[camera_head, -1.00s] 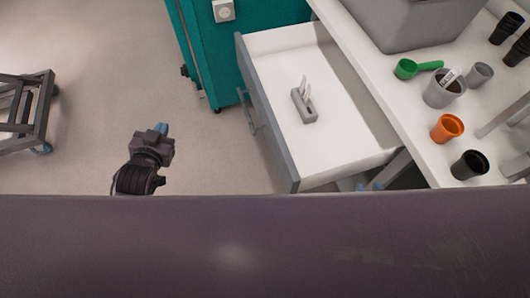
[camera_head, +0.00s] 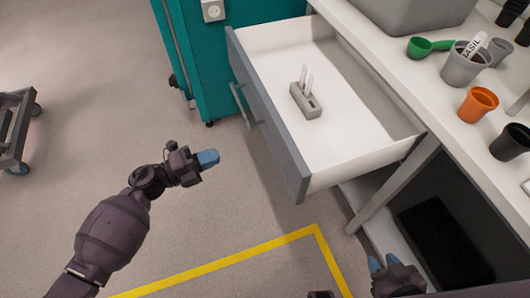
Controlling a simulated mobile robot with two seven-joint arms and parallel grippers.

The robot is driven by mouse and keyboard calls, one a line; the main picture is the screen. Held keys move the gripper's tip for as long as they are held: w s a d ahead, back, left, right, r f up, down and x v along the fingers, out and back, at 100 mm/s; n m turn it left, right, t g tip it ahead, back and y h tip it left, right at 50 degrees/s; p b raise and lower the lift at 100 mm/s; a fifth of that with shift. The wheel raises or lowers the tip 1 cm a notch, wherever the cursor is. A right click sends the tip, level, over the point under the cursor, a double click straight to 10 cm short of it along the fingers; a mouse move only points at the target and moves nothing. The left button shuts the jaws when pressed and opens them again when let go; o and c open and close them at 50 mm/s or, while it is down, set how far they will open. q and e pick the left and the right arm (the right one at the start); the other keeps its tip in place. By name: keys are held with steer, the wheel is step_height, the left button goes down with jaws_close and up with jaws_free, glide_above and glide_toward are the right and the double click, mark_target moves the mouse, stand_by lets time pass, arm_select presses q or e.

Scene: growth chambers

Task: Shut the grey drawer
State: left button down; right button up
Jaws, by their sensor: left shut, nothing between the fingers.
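The grey drawer (camera_head: 272,122) stands pulled out from under the white bench, with its white inside showing. Its bar handle (camera_head: 246,106) is on the front face, which points left. A small grey block holding white tags (camera_head: 306,98) lies in the drawer. My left gripper (camera_head: 208,158) is shut and empty, out over the floor to the left of the drawer front and apart from it. My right gripper (camera_head: 384,263) is at the bottom, below the drawer's near side, with its two blue fingertips apart and nothing seen between them.
The bench top (camera_head: 425,85) holds a grey bin (camera_head: 400,12), a green scoop (camera_head: 425,46), a grey pot with a tag (camera_head: 464,66), an orange pot (camera_head: 477,104) and a black pot (camera_head: 511,141). A teal cabinet (camera_head: 203,60) stands behind the drawer.

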arm_select(q)
steer(key=m, duration=0.1)
steer(key=g+b, duration=0.1)
glide_toward(274, 143)
steer(key=shift+h, duration=0.3)
steer(key=x, duration=0.6)
steer(key=shift+d+f, duration=0.15)
steer(key=shift+d, duration=0.1)
steer(key=shift+w+d, duration=0.15)
steer(key=shift+d, duration=0.35)
steer(key=shift+w+d, duration=0.1)
